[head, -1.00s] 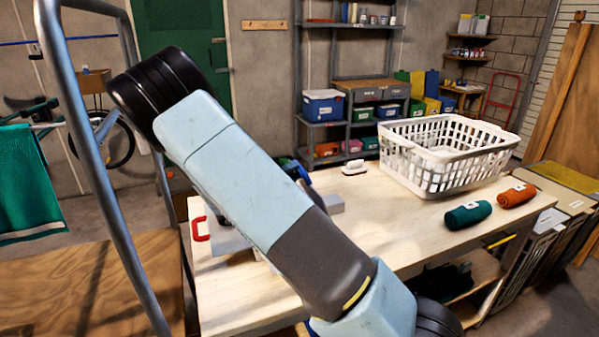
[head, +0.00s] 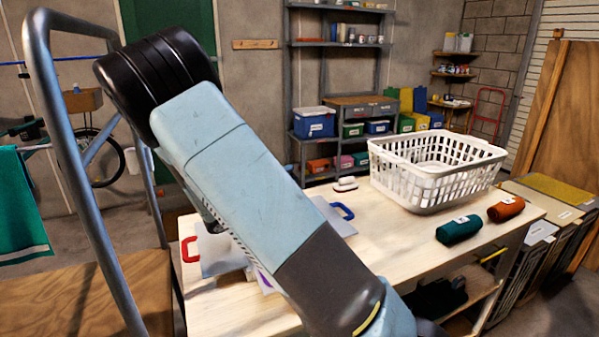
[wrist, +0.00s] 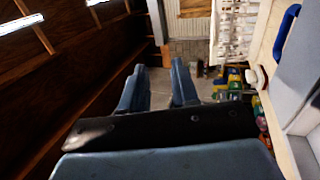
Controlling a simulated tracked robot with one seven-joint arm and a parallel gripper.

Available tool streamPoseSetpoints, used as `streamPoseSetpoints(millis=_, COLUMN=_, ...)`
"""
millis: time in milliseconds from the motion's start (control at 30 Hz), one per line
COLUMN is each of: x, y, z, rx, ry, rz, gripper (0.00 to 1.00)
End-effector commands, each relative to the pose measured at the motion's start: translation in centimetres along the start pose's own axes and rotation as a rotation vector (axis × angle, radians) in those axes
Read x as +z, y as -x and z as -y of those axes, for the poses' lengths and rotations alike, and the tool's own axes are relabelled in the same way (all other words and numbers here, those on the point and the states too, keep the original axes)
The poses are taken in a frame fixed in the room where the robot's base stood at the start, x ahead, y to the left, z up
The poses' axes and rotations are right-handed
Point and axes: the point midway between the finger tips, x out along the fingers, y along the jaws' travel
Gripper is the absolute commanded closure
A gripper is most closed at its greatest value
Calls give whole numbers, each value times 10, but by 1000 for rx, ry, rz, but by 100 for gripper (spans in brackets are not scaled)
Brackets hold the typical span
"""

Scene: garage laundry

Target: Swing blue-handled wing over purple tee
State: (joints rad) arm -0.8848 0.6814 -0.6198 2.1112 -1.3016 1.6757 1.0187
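A folding board lies on the wooden table, mostly behind my arm in the head view. Its grey wing (head: 332,218) with the blue handle (head: 343,210) reaches out to the right and looks about flat. The red-handled wing (head: 215,252) is on the left. A small bit of the purple tee (head: 264,279) shows beside my arm; the rest is hidden. In the wrist view my gripper (wrist: 158,72) is open with nothing between its fingers. The blue handle (wrist: 286,32) and grey wing (wrist: 303,65) are to its right, apart from it.
A white basket (head: 435,185) stands on the table's far right. A green roll (head: 459,229) and an orange roll (head: 505,209) lie in front of it. A small white item (head: 345,184) sits near the back edge. A metal rail stands at left.

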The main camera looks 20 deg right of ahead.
Motion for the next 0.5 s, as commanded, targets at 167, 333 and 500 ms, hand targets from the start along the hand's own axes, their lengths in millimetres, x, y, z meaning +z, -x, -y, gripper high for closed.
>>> streamPoseSetpoints(millis=167, x=18, y=-6, z=-21, rx=-2, ry=-3, rz=-2, gripper=71)
streamPoseSetpoints(millis=333, x=41, y=-9, z=-34, rx=-2, ry=-1, rz=-3, gripper=71)
streamPoseSetpoints(millis=500, x=67, y=-12, z=-45, rx=-2, ry=-1, rz=-3, gripper=71)
